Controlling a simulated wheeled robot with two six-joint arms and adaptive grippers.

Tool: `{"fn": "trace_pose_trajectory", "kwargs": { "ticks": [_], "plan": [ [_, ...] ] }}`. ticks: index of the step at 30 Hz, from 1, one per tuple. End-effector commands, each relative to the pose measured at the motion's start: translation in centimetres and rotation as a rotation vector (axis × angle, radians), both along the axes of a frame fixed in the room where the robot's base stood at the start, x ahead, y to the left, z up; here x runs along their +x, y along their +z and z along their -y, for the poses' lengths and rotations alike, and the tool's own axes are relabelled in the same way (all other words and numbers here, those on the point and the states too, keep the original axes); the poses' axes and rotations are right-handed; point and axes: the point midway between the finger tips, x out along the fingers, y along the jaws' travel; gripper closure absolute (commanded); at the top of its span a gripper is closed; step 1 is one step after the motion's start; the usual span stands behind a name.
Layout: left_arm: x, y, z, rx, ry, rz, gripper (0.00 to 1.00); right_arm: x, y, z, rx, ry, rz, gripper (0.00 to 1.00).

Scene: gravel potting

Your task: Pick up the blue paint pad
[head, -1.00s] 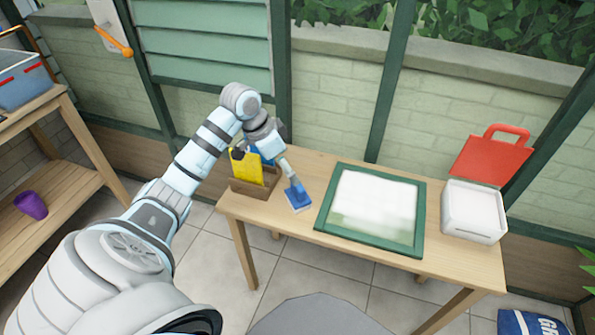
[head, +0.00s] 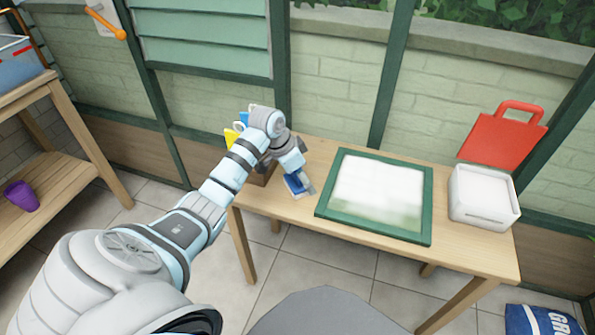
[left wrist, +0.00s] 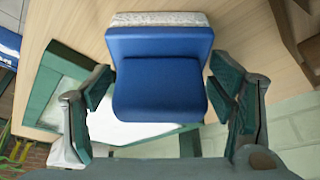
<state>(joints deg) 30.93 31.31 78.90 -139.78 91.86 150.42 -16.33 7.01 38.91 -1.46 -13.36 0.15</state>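The blue paint pad (head: 292,184) is on the wooden table (head: 455,252), left of the green-framed pane. In the left wrist view the pad (left wrist: 160,75) fills the middle, with a blue body and a pale speckled strip along its far edge. My left gripper (head: 300,180) is at the pad. In the left wrist view its two fingers (left wrist: 162,68) stand on either side of the blue body, very close to it. They look open around it; firm contact cannot be made out. My right gripper is not in view.
A wooden caddy (head: 262,179) with a yellow item (head: 232,138) is just behind my arm, partly hidden. The green-framed pane (head: 429,215) lies right of the pad. A white box (head: 484,196) and a red handled item (head: 502,140) are at the right end.

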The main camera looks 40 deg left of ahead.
Motion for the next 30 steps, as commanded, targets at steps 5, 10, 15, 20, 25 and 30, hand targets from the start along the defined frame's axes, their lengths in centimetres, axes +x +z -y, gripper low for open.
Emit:
{"fn": "trace_pose_trajectory", "kwargs": {
  "ticks": [5,10,15,20,25,30],
  "plan": [
    [0.0,0.0,0.0,0.000,0.000,0.000,0.59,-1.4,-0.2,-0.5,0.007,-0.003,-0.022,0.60],
    [0.0,0.0,0.0,0.000,0.000,0.000,0.71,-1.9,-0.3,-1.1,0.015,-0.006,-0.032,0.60],
    [0.0,0.8,0.0,0.000,0.000,0.000,0.71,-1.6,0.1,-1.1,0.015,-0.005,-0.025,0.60],
    [0.1,4.8,-0.1,0.001,0.000,0.004,0.71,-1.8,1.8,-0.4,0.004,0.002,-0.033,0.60],
    [0.1,11.4,0.0,0.001,-0.001,0.005,0.71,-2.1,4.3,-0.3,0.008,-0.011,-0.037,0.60],
    [0.1,17.0,0.0,0.000,0.000,0.003,0.71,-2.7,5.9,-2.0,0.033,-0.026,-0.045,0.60]
  ]
}}
